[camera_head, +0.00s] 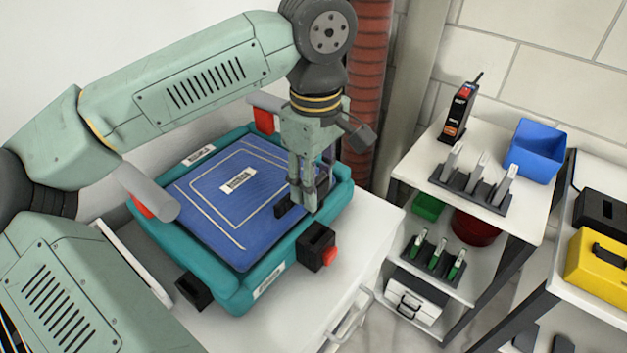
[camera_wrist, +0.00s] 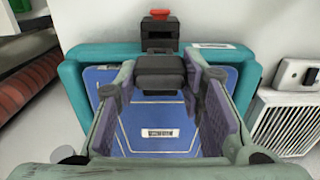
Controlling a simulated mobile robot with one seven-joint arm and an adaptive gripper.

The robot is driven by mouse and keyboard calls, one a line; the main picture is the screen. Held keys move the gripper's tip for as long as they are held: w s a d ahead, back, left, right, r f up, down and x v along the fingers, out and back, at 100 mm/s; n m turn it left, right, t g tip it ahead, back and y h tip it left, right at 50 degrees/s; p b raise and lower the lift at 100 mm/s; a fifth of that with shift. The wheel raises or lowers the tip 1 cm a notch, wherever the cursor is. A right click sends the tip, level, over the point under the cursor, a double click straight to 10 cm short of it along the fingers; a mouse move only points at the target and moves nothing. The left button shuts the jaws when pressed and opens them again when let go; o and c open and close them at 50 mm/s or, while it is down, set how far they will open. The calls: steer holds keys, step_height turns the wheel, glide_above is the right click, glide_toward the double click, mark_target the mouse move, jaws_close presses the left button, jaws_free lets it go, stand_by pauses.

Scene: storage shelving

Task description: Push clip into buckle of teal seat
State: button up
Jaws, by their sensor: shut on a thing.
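The teal seat (camera_head: 232,290) has a blue padded panel (camera_head: 215,205) with white line markings and lies on a white cabinet. A black buckle (camera_head: 316,247) with a red button (camera_head: 330,256) is at its right edge. The buckle also shows in the wrist view (camera_wrist: 159,30), at the seat's far edge. My gripper (camera_head: 304,198) is above the panel, near the buckle, shut on the black clip (camera_head: 284,208). In the wrist view the clip (camera_wrist: 160,70) is between my fingers, in line with the buckle. A narrow gap seems to show between them; the exact contact is unclear.
Another black block (camera_head: 193,291) is at the seat's front left corner. Grey cylinders (camera_head: 147,192) with red ends are at its sides. A shelf at right (camera_head: 400,170) holds racks, a blue bin (camera_head: 536,150) and a handheld device (camera_head: 459,112). The cabinet top (camera_head: 365,235) beside the buckle is clear.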

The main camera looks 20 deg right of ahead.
steer(key=b, duration=0.5)
glide_above(315, 235)
steer(key=shift+f, duration=2.9)
steer(key=shift+f+b, duration=2.25)
steer(key=o, duration=1.2)
steer(key=shift+o, duration=0.2)
steer(key=o, duration=0.5)
steer(key=shift+r, duration=0.1)
steer(key=shift+r+p, duration=2.75)
steer(key=shift+r, duration=1.2)
